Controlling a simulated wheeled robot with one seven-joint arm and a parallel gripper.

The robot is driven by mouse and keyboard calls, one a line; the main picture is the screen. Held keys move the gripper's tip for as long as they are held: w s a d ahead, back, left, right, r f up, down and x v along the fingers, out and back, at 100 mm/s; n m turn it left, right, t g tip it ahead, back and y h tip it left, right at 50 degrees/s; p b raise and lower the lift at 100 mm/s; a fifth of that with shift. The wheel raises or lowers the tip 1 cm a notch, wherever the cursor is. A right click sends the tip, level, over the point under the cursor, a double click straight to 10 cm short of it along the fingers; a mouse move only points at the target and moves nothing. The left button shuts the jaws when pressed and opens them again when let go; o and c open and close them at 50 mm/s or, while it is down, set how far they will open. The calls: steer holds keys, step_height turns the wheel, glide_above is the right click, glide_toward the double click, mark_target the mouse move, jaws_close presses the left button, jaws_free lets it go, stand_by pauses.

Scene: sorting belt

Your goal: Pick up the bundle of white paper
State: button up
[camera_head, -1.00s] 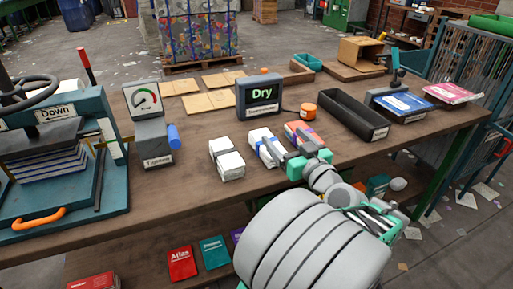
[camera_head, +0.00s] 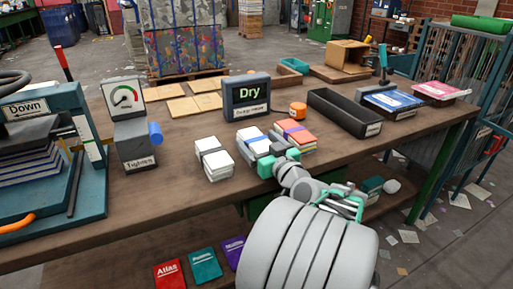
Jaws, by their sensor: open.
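Three bundles lie in a row on the brown table (camera_head: 330,152). The left one is a bundle of white paper (camera_head: 221,168) with a grey band. The middle one is also a bundle of white paper (camera_head: 247,134), with a blue band. The right one is a bundle of coloured paper (camera_head: 300,141), orange and white with a purple band. My gripper (camera_head: 267,146) is open, with its grey fingers pointing away from me at the near end of the middle bundle. The fingers hide part of that bundle, and I cannot tell whether they touch it.
A gauge post (camera_head: 131,137) stands at the left, next to a teal press (camera_head: 85,108). An empty black tray (camera_head: 344,112) lies at the right.

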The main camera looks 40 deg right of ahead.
steer(key=shift+w+d, duration=0.15)
steer(key=shift+w, duration=0.45)
steer(key=shift+c, duration=0.4)
steer(key=c, duration=1.7)
